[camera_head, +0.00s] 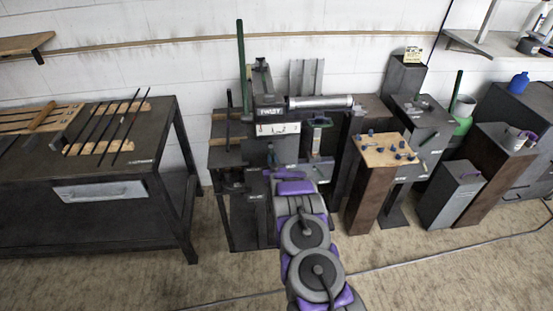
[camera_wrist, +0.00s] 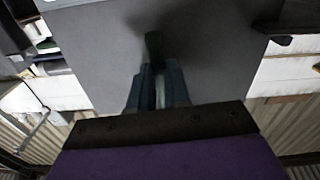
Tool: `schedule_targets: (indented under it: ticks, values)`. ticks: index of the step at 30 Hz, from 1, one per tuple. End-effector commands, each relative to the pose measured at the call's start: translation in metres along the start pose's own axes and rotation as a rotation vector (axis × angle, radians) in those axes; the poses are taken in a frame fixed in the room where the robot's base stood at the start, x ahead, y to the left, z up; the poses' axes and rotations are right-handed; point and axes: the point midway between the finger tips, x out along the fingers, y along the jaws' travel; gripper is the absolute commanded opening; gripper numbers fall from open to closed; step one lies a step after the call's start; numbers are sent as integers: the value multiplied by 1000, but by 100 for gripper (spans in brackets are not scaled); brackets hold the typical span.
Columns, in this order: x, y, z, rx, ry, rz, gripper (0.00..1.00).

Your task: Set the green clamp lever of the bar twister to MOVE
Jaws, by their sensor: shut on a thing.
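The bar twister (camera_head: 270,113) stands against the wall at the middle of the head view, with a lettered label and a pale plate on its front. In the wrist view my gripper (camera_wrist: 160,72) has its two blue fingers close together around a dark green lever (camera_wrist: 153,46), which I take to be the clamp lever. The lever's tip sticks out past the fingers in front of a grey panel. In the head view my gripper (camera_head: 271,152) is low at the twister's front, and the lever's setting cannot be read. A tall green bar (camera_head: 241,60) rises at the twister's left.
A dark workbench (camera_head: 165,130) with several thin rods is on the left. A wooden-topped pedestal (camera_head: 375,151) with small blue pieces stands close on the right. More grey and brown pedestals stand farther right. The carpet in front is clear.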

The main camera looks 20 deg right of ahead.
Motion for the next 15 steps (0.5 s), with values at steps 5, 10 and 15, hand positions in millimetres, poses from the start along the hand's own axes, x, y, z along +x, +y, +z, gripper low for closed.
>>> schedule_targets:
  ticks: [5, 10, 15]
  values:
    - [-1, -13, 2, 167, -8, -3, 0]
    - [-1, -22, 0, 325, -8, -2, 0]
    - [-1, -29, -4, 466, -7, 1, 0]
